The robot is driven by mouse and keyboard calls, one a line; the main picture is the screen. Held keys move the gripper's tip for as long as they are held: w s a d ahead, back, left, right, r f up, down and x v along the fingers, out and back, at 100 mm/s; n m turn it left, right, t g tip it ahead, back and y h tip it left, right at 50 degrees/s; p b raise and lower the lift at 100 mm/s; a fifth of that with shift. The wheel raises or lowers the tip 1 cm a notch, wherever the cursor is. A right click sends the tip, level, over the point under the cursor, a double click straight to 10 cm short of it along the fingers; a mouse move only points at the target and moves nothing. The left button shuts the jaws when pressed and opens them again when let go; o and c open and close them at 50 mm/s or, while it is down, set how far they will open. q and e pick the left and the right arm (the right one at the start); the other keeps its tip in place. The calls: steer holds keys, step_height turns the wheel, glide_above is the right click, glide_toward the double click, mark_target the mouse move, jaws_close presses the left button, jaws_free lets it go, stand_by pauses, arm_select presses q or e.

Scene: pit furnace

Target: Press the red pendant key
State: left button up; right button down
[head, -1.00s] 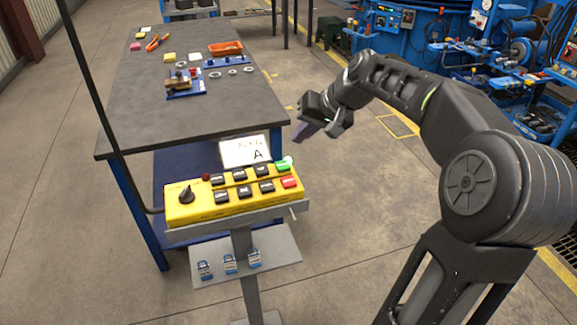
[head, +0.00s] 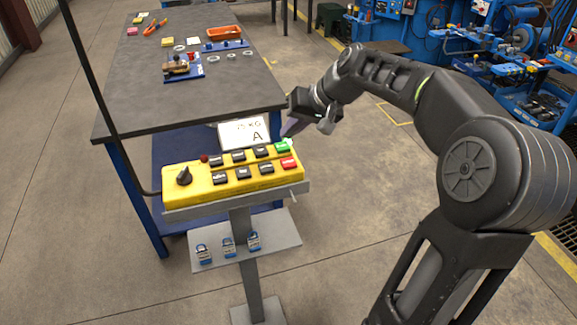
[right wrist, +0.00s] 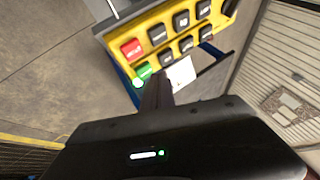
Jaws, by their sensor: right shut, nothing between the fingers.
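The yellow pendant box (head: 205,190) lies on a grey stand, with black keys, a black knob (head: 184,177), a green key (head: 282,146) and the red key (head: 288,162) at its right end. A small round dark red button (head: 204,159) sits near its back edge. My right gripper (head: 290,132) is shut and empty, just behind and above the green key, apart from the red key. In the right wrist view the red key (right wrist: 132,49) lies beyond the green key (right wrist: 144,71), up and left of the fingertips (right wrist: 157,84). My left gripper is not in view.
A white card marked A (head: 243,133) stands behind the box, close to my right fingers. A workbench (head: 150,100) with small parts stands behind. A dark cable runs down at the left.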

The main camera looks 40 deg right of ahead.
mark_target(290, 162)
steer(key=shift+f+b, duration=1.85)
steer(key=shift+f, duration=0.95)
steer(key=shift+f, duration=0.1)
steer(key=shift+f+b, duration=0.3)
steer(key=shift+b, duration=0.15)
steer(key=shift+f+b, duration=0.45)
steer(key=shift+f, duration=0.05)
stand_by(0.5)
steer(key=shift+r+p, duration=0.65)
steer(key=shift+r, duration=0.25)
